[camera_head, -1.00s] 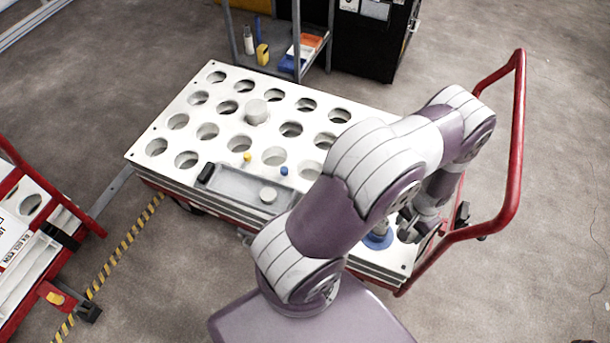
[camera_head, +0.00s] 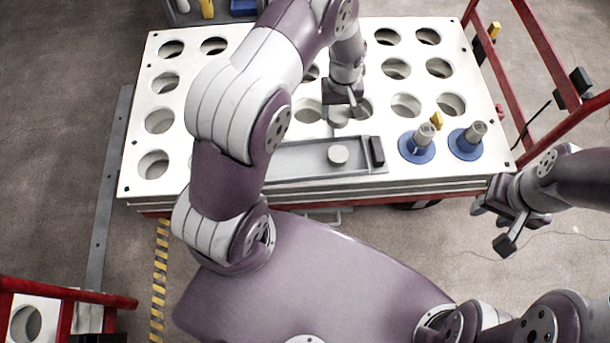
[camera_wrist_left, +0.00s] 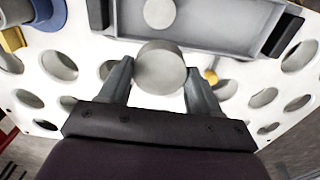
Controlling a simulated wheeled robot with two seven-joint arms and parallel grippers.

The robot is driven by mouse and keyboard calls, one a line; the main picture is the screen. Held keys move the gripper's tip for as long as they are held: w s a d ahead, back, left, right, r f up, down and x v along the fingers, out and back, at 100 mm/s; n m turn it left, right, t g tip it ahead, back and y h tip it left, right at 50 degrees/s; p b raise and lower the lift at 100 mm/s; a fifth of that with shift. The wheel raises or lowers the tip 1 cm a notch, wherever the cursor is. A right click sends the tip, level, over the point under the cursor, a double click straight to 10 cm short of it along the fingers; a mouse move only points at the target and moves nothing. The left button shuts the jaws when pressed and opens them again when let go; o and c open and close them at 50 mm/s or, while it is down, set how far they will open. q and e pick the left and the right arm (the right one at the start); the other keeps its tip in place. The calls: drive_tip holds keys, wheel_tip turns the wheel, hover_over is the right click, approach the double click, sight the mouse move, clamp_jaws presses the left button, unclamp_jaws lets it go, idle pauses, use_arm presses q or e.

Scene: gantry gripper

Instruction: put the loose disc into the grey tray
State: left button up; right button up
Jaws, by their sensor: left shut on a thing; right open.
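The loose disc (camera_head: 338,117) is a pale grey cylinder held between the fingers of my left gripper (camera_head: 343,102). It also shows between both fingers in the left wrist view (camera_wrist_left: 160,68). The grey tray (camera_head: 290,160) lies on the near part of the white board, just nearer to me than the held disc. It also shows at the top of the left wrist view (camera_wrist_left: 225,38). Another pale disc (camera_head: 338,154) sits inside the tray. The held disc's height above the board is hard to tell. My right gripper (camera_head: 508,228) is open and empty, off the board's right side.
The white board (camera_head: 140,100) has rows of round holes. Two blue-based fixtures (camera_head: 417,148) stand right of the tray, with a yellow piece (camera_head: 436,120) beside one. A black block (camera_head: 376,151) is at the tray's right end. Red rails (camera_head: 545,50) rise at the right.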

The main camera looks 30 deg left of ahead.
sight(341, 110)
use_arm(q)
drive_tip(key=f+n+b, duration=0.1)
drive_tip(key=f+b, duration=0.1)
drive_tip(key=b, duration=0.1)
drive_tip(key=w+f+n+b, duration=0.1)
drive_tip(key=f+n+b, duration=0.1)
drive_tip(key=b, duration=0.2)
drive_tip(key=shift+w+f, duration=0.1)
drive_tip(key=shift+f, duration=0.05)
drive_tip(key=shift+n+b, duration=0.3)
drive_tip(key=shift+b, duration=0.2)
drive_tip(key=s+a+f+b, duration=0.1)
drive_tip(key=s+a+f, duration=0.1)
drive_tip(key=s, duration=0.1)
drive_tip(key=s+a+f+b, duration=0.2)
drive_tip(key=s, duration=0.1)
drive_tip(key=s+a+f+b, duration=0.1)
drive_tip(key=s+a+f, duration=0.1)
drive_tip(key=s, duration=0.2)
drive_tip(key=shift+f, duration=0.25)
wheel_tip(341, 110, down, 4)
drive_tip(key=b, duration=0.3)
drive_tip(key=shift+r, duration=0.15)
drive_tip(key=o, duration=1.2)
use_arm(e)
wheel_tip(341, 110, down, 19)
drive_tip(key=shift+s+a, duration=0.15)
drive_tip(key=shift+a, duration=0.1)
drive_tip(key=shift+r, duration=0.1)
